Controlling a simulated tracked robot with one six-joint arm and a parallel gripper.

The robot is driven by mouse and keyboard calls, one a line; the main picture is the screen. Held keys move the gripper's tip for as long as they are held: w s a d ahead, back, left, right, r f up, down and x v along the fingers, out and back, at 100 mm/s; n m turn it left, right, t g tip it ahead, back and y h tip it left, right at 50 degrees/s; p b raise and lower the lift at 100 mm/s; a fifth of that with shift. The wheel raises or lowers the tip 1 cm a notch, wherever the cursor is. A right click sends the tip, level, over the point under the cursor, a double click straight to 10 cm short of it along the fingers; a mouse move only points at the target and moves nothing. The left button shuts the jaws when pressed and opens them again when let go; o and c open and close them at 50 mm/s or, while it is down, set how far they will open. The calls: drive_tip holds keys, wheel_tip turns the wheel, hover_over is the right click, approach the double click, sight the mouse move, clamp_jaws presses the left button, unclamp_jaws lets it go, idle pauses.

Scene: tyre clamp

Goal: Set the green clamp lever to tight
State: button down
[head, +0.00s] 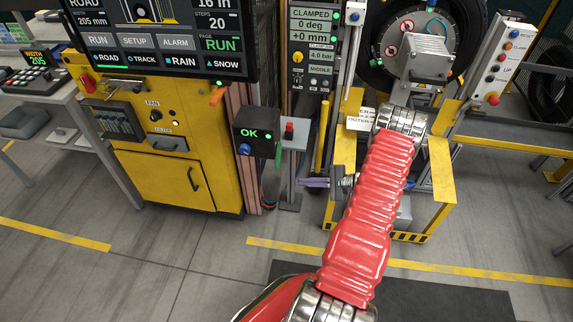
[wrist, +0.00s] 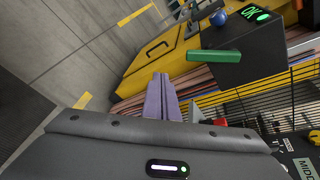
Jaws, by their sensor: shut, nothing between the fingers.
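The green clamp lever (wrist: 213,56) shows in the wrist view as a short bar on the side of a black box (wrist: 240,50). In the head view the lever (head: 278,157) is a narrow strip at the right side of the box (head: 256,131), hanging roughly upright. The box's display reads OK in green. My gripper (head: 302,182) has purple fingers and is to the right of the lever and a little below it. In the wrist view the fingers (wrist: 160,76) lie together, empty and apart from the lever.
A red button (head: 289,127) on a grey post stands right of the box. A yellow cabinet (head: 170,150) is at left. A yellow post (head: 322,135) and the yellow machine frame (head: 436,200) are close to my arm. A panel (head: 312,40) reads CLAMPED. Floor in front is clear.

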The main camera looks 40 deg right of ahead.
sight(278, 155)
drive_tip(key=w+d+r+t+h, duration=0.1)
drive_tip(key=w+d+r+t, duration=0.1)
drive_tip(key=d, duration=0.3)
drive_tip(key=shift+w+r+t+h, duration=0.25)
drive_tip(key=shift+w+t+h, duration=0.05)
drive_tip(key=shift+w, duration=0.1)
drive_tip(key=w+a, duration=0.6)
drive_tip(key=w, duration=0.1)
drive_tip(key=shift+r, duration=0.2)
idle(0.4)
